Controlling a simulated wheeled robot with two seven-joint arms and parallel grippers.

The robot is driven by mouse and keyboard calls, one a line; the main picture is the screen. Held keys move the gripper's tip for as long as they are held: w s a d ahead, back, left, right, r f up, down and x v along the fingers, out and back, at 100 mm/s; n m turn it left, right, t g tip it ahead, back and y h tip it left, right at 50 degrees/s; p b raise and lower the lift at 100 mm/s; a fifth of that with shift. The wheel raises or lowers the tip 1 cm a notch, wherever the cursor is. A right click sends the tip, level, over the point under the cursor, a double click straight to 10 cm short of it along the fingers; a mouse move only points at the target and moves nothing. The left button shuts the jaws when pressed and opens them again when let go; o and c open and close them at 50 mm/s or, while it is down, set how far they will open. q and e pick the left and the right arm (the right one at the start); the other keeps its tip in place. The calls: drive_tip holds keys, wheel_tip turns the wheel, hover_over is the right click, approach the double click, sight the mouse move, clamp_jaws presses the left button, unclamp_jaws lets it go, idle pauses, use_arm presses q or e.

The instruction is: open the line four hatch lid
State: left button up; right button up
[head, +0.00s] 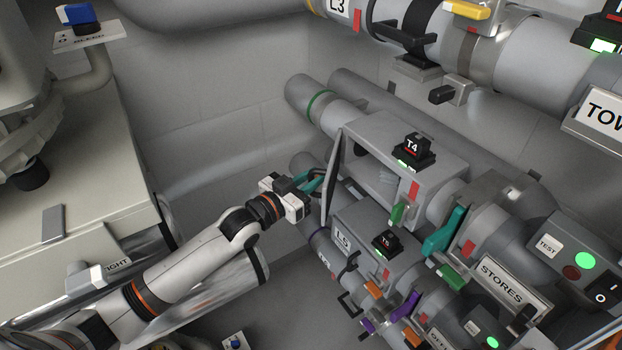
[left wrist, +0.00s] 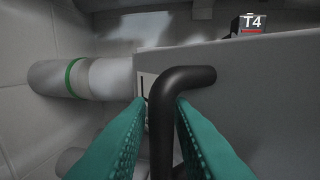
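The line four hatch box (head: 450,150) is the grey housing under the black T4 marker (head: 414,148). Its lid (head: 333,178) stands swung out from the left edge of the box, seen nearly edge-on, and the opening (head: 372,172) shows. My left gripper (head: 312,180) is at the outer side of the lid. The T4 marker also shows there (left wrist: 251,22). My right gripper is not in view.
A second housing marked L5 (head: 343,241) with a T5 marker (head: 387,242) sits just below the hatch. A green-ringed pipe (head: 318,104) runs beside the lid. The STORES plate (head: 508,281) and a switch box (head: 578,268) are at right. The wall left of the lid is clear.

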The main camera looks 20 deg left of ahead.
use_arm(q)
drive_tip(key=shift+s, duration=0.1)
drive_tip(key=b+v, duration=0.1)
drive_tip(key=v, duration=1.1)
drive_tip(key=shift+b, duration=0.35)
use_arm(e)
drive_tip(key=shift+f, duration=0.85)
